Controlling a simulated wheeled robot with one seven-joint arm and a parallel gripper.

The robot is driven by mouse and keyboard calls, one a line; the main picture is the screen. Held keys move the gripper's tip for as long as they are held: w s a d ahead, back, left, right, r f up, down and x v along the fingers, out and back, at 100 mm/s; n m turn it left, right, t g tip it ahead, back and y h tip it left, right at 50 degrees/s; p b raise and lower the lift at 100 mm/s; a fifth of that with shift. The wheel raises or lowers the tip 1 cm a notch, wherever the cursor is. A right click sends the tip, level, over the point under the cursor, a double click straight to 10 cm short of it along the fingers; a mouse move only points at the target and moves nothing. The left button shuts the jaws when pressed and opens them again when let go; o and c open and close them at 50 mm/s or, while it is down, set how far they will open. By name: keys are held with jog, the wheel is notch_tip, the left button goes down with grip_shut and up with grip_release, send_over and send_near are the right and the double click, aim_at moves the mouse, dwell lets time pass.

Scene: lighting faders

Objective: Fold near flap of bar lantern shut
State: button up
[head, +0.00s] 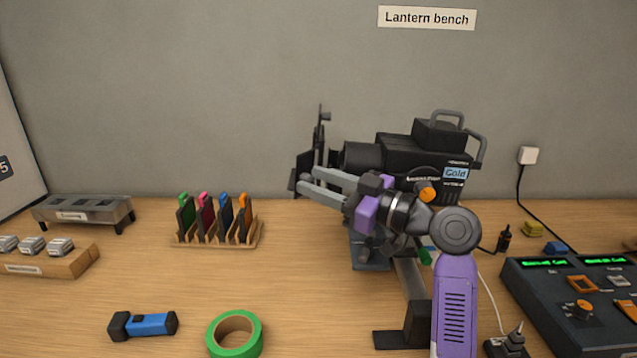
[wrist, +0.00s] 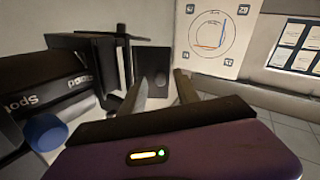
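The black lantern (head: 395,155), with a label reading Gold, stands on the bench with its front to the left. Dark flaps (head: 319,135) stand at its front. A dark panel (head: 302,168) beside my fingertips appears to be the near flap; its lower part is partly hidden by my fingers. In the wrist view a dark square flap (wrist: 153,64) lies just beyond my fingertips, with other flap plates (wrist: 90,55) to its left. My gripper (head: 309,183) reaches left past the lantern's near side, its two grey fingers apart and nothing seen between them. I cannot tell whether a finger touches the flap.
A rack of coloured cards (head: 215,240), a blue torch (head: 145,325) and green tape (head: 235,336) lie left of my arm. A control desk (head: 575,300) is at the right. The bench between the rack and lantern is clear. The wall (head: 200,90) stands close behind.

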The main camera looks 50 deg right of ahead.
jog(key=s+d+b, duration=0.1)
jog(key=s, duration=0.6)
jog(key=shift+s+f, duration=0.3)
jog(key=shift+f, duration=0.05)
jog(key=shift+c, duration=0.5)
